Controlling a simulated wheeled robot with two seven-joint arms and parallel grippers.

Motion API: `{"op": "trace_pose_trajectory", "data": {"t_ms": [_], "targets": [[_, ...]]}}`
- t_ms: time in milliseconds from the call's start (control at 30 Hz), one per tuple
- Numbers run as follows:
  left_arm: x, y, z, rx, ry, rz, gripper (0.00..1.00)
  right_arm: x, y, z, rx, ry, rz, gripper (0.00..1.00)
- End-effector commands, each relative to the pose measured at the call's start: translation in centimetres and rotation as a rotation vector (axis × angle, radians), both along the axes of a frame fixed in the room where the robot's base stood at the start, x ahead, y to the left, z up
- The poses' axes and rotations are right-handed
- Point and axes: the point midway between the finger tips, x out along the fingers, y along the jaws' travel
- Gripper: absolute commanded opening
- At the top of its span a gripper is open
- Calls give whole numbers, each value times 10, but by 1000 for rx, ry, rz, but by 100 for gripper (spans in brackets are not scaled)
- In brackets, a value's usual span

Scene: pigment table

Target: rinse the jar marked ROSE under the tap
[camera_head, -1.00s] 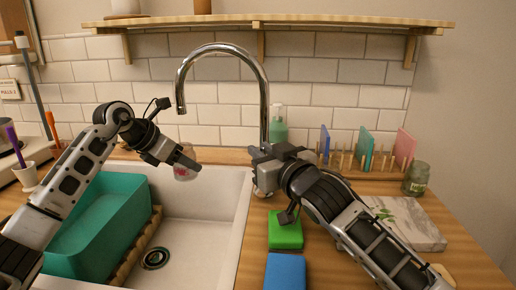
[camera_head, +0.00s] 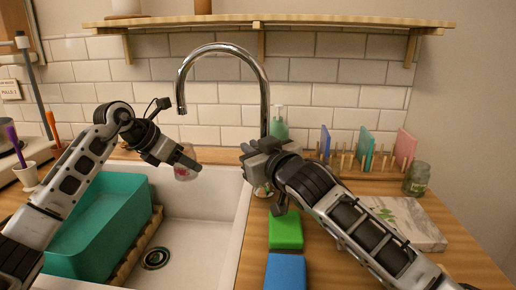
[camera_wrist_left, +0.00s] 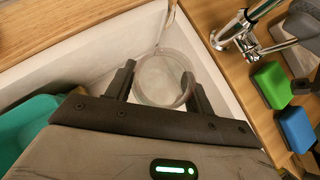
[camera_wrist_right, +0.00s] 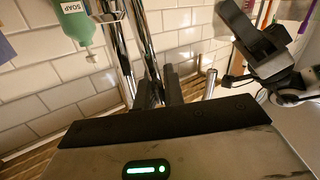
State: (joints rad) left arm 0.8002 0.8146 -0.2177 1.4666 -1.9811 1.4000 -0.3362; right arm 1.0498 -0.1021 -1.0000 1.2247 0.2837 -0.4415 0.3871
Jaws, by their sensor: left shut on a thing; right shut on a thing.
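A clear glass jar (camera_head: 184,175) with a small red mark shows in the head view; its lettering is too small to read. My left gripper (camera_head: 190,163) is shut on it, over the sink's far part. In the left wrist view the jar (camera_wrist_left: 163,78) is between the fingers, its round mouth visible. The chrome tap (camera_head: 264,95) has its spout end above the jar; I see no water stream. My right gripper (camera_head: 246,158) is shut at the tap's lower part; the right wrist view shows its fingertips (camera_wrist_right: 158,92) by the chrome pipe (camera_wrist_right: 122,65).
A teal basin (camera_head: 95,235) stands in the left of the white sink (camera_head: 195,240). Green (camera_head: 285,230) and blue (camera_head: 286,272) sponges lie right of the sink. A soap bottle (camera_head: 279,125) stands behind the tap. Another jar (camera_head: 417,179) stands at the right by a marble board (camera_head: 410,225).

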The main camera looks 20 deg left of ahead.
Motion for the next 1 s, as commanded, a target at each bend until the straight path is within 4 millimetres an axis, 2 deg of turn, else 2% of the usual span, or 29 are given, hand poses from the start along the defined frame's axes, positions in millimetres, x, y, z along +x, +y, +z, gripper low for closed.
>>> {"op": "trace_pose_trajectory", "data": {"t_ms": [233,267,300,667,867,1000], "targets": [[0,0,0,0,-1,0,28,0,1,-2,-18,-1,-1,0],[0,0,0,0,-1,0,28,0,1,-2,-18,-1,-1,16],[0,0,0,0,-1,0,28,0,1,-1,-18,-1,-1,19],[0,0,0,0,-1,0,28,-2,-1,-1,-17,-2,-1,19],[0,0,0,0,-1,0,28,-17,-17,0,-16,-3,0,19],[0,0,0,0,-1,0,28,-34,-36,2,-16,-1,0,19]]}}
